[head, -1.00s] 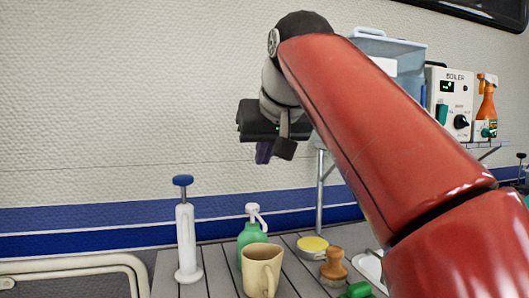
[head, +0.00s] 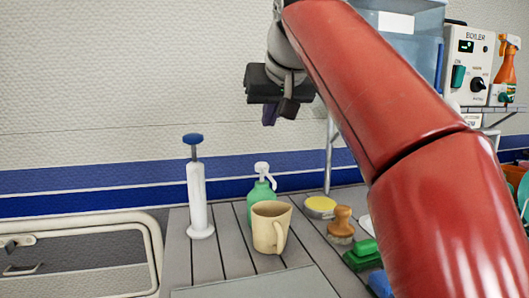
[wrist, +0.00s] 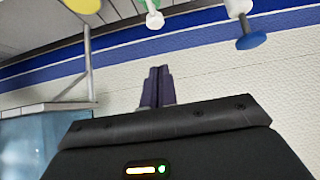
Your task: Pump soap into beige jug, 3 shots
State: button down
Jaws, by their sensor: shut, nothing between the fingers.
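The beige jug (head: 268,228) stands upright on the slatted counter in the head view, its handle towards the right. The green soap bottle with a white pump head (head: 262,188) stands just behind it, partly hidden by the jug. The white pump head also shows at the top of the wrist view (wrist: 154,18). My gripper (head: 279,116) is above and slightly right of the bottle, well clear of it. In the wrist view its dark purple fingers (wrist: 158,88) are together with nothing between them.
A white pump cylinder with a blue knob (head: 198,205) stands left of the bottle. A yellow-topped tin (head: 320,207), a wooden brush (head: 341,222) and a green sponge block (head: 362,256) are on the right. A shelf post (head: 329,155) rises behind.

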send_over(263, 164)
jog(key=s, duration=0.1)
notch_tip(263, 164, down, 4)
jog(key=shift+d+f, duration=0.1)
jog(key=shift+f, duration=0.05)
notch_tip(263, 164, down, 3)
jog(key=shift+r+b, duration=0.15)
jog(key=shift+b, duration=0.5)
jog(key=shift+f, duration=0.65)
jog(key=shift+f, duration=0.1)
jog(key=shift+f+b, duration=0.7)
jog(key=shift+f, duration=0.25)
jog(key=p+v, duration=0.1)
jog(key=v, duration=0.7)
jog(key=shift+r, duration=0.1)
